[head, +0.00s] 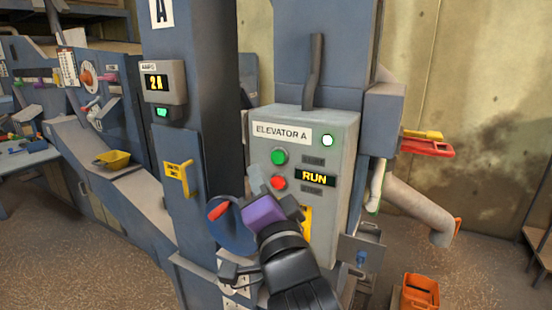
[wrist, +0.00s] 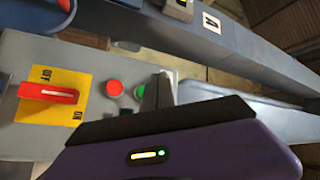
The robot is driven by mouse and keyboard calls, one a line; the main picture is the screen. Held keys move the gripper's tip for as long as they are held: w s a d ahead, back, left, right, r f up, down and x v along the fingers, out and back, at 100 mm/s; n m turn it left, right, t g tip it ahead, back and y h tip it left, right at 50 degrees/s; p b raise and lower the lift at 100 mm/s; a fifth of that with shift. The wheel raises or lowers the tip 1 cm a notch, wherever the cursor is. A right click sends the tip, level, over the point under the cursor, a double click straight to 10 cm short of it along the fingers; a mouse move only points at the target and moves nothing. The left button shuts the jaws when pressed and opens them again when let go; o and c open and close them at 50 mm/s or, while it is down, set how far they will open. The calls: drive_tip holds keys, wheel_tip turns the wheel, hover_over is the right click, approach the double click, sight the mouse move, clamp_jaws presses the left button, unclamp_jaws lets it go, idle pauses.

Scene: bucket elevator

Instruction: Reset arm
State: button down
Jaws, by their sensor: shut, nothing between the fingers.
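My gripper (head: 258,182) is raised in front of the grey Elevator A control box (head: 335,160), with its purple body in view. Its fingers are shut and hold nothing. In the head view the fingertips are left of the red button (head: 278,183) and below the green button (head: 279,157). The box's display (head: 316,177) reads RUN and a lamp (head: 327,140) glows white-green. In the wrist view the shut fingers (wrist: 164,88) appear close to the green button, which they partly hide. The red button (wrist: 114,88) and a red switch handle (wrist: 48,93) on a yellow plate also show there.
A meter (head: 157,83) reading 2A with a green lamp is on the left column. A yellow scoop (head: 113,159) lies on the bench at left. A spout pipe (head: 418,210) and an orange bucket (head: 420,291) stand at right. Floor at lower left is clear.

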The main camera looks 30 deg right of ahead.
drive_tip(key=s+f+n+g+y, duration=0.1)
drive_tip(key=s+f+n, duration=0.3)
drive_tip(key=s+f, duration=0.5)
drive_tip(key=s+f+n+g+y, duration=0.1)
drive_tip(key=s+f+n, duration=0.4)
drive_tip(key=s+f, duration=0.5)
drive_tip(key=s+d+f+n+g+y, duration=0.1)
drive_tip(key=s+f+n+g, duration=0.2)
drive_tip(key=s+f, duration=0.7)
drive_tip(key=s+n, duration=0.1)
drive_tip(key=s, duration=1.1)
drive_tip(key=shift+s+n+y, duration=0.3)
drive_tip(key=shift+s, duration=0.05)
drive_tip(key=shift+d, duration=0.1)
